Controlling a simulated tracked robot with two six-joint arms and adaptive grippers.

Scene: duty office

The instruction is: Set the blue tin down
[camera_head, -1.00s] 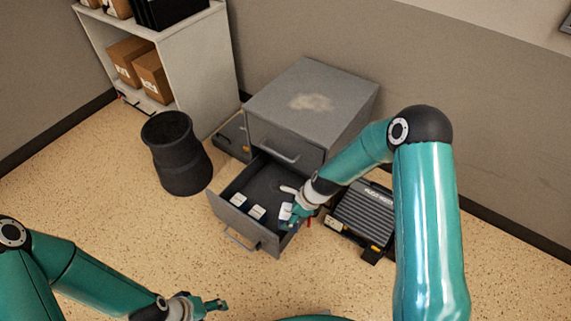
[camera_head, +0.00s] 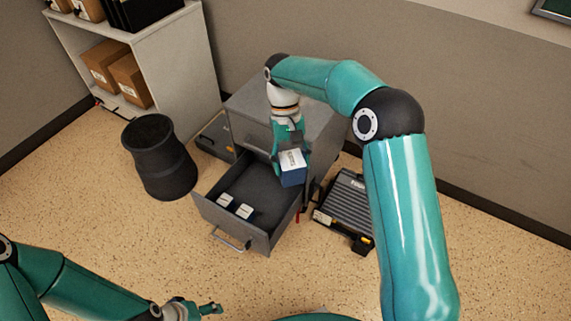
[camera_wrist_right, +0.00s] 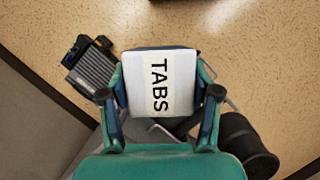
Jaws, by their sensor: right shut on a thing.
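The blue tin (camera_head: 292,168) has a white label on top and is held in my right gripper (camera_head: 290,150), above the right side of the open drawer. In the right wrist view the tin (camera_wrist_right: 158,82) fills the space between the two fingers of the gripper (camera_wrist_right: 160,98), and its label reads "TABS". My left gripper (camera_head: 211,309) is at the bottom of the head view, low and empty-looking; its finger gap is too small to judge.
The grey cabinet's open drawer (camera_head: 207,207) holds two small white-labelled items (camera_head: 234,207) near its front. A black bin (camera_head: 160,158) stands to the left. A dark ridged case (camera_head: 346,206) lies right of the drawer. A shelf (camera_head: 178,70) stands behind. The floor in front is clear.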

